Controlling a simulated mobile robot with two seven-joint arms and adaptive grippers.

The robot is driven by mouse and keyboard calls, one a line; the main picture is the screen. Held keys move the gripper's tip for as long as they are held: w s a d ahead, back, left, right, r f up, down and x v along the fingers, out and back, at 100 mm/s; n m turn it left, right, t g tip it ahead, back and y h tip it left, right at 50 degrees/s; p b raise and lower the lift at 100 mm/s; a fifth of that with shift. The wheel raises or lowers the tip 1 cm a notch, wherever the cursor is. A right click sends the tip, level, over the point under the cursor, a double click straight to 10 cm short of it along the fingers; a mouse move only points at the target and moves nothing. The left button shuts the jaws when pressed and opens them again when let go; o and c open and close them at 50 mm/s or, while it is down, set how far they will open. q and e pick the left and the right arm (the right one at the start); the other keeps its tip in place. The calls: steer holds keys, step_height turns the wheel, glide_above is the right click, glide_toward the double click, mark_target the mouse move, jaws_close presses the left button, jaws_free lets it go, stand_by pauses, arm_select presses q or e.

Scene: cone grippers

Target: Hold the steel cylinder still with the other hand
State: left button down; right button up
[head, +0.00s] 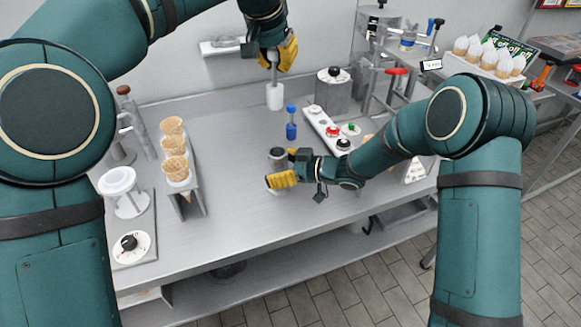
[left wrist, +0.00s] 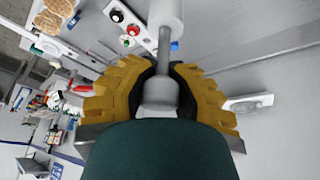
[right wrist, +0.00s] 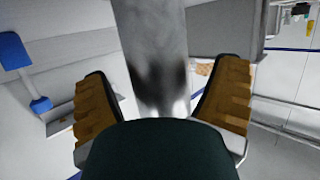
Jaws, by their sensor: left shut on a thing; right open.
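The steel cylinder (head: 277,158) stands upright on the counter near the middle. My right gripper (head: 286,167) is open beside it. In the right wrist view, the steel cylinder (right wrist: 155,55) lies between the two open fingers (right wrist: 165,100), with gaps on both sides. Its lower part is hidden in the head view by a yellow finger. My left gripper (head: 279,58) is raised above the back of the counter. It is shut on the grey handle of a tool with a white cylindrical end (head: 275,96), which points down. The left wrist view shows this grey handle (left wrist: 160,92) between the jaws.
A blue-capped bottle (head: 291,124) stands behind the cylinder. A white panel with coloured knobs (head: 325,127) lies to the right, before a steel box (head: 333,97). A cone rack (head: 188,190) stands at left. The counter (head: 232,215) is clear in front.

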steer(key=shift+w+a, duration=0.1)
steer(key=shift+a, duration=0.1)
steer(key=c, duration=1.4)
steer(key=o, duration=1.1)
steer(key=shift+m+t+h, duration=1.1)
steer(key=shift+m+t, duration=0.4)
steer(key=shift+t, duration=0.1)
steer(key=shift+m+t+h, duration=0.7)
steer(key=shift+m, duration=0.1)
